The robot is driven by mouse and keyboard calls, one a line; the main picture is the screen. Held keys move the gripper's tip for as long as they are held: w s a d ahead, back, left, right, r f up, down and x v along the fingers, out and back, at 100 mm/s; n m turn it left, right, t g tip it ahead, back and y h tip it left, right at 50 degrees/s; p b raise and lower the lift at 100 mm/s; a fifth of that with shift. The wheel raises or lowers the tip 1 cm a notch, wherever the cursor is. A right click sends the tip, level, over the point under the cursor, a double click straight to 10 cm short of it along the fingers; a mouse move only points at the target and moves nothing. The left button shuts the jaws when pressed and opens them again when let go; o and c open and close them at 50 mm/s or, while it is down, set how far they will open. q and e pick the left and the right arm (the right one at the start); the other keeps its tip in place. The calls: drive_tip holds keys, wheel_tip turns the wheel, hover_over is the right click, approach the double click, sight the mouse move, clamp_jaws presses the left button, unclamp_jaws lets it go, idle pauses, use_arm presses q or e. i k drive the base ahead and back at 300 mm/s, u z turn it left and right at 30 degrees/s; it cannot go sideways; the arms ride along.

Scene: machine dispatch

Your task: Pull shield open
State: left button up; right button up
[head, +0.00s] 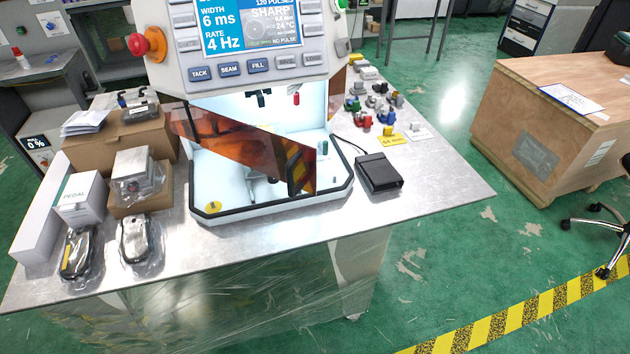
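The shield (235,143) is a dark amber, see-through panel on the front of the white machine (250,68). It slants across the upper left and middle of the lit chamber (215,180), from high at the left to low at the right. A yellow and black mark shows near its right end; I cannot tell whether it is a label or a reflection. The chamber's lower left and upper right show uncovered. Neither of my grippers is in view.
The machine stands on a metal table (420,190). Cardboard boxes (125,140) and bagged parts crowd its left. A black pedal (379,174) and several small coloured parts lie at its right. A red emergency knob (138,44) sticks out at upper left.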

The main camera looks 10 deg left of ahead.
sight(291, 163)
drive_tip(key=z, duration=2)
drive_tip(key=k, duration=1.4)
drive_tip(key=u, duration=2.15)
drive_tip(key=i, duration=0.5)
drive_tip(key=u, duration=0.05)
